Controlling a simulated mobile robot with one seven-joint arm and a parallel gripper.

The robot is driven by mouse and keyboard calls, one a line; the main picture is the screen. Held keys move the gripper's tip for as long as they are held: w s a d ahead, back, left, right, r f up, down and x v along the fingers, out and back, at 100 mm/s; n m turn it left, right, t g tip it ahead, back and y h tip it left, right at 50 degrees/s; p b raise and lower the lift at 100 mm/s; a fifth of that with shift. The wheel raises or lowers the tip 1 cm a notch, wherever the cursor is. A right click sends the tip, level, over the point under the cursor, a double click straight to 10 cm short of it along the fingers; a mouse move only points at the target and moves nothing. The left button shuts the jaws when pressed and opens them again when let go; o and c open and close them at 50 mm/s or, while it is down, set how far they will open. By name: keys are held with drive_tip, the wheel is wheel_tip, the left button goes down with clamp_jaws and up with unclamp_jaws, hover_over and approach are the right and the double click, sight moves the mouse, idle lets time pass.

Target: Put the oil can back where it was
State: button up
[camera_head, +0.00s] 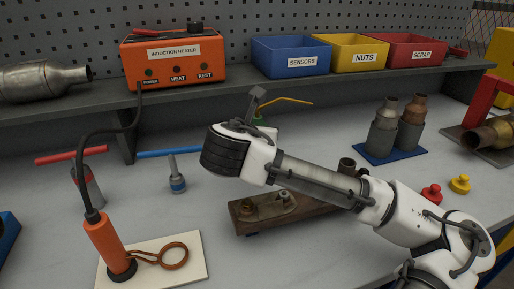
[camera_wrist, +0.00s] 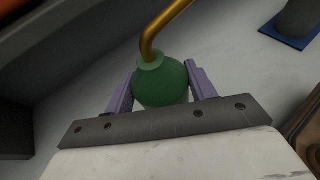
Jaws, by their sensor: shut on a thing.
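The oil can (camera_wrist: 160,82) is green with a rounded body and a long brass spout. In the wrist view it sits between the two fingers of my gripper (camera_wrist: 160,92), which are shut on it. In the head view only a small green part of the oil can (camera_head: 258,121) and its thin brass spout show behind my wrist, near the shelf's front edge. I cannot tell whether the can's base touches the bench.
An induction heater (camera_head: 174,61) and blue, yellow and red bins stand on the shelf (camera_head: 220,91). A blue-handled tool (camera_head: 176,178) stands left of my wrist. A wooden tray (camera_head: 247,226) lies below my arm. Converters stand on a blue mat (camera_head: 375,156) at right.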

drive_tip(key=shift+f, duration=2)
drive_tip(key=shift+f, duration=0.2)
drive_tip(key=o, duration=1.3)
drive_tip(key=shift+s+r, duration=0.1)
drive_tip(key=shift+r, duration=0.15)
drive_tip(key=shift+b+v, duration=1.85)
drive_tip(key=shift+v, duration=4.1)
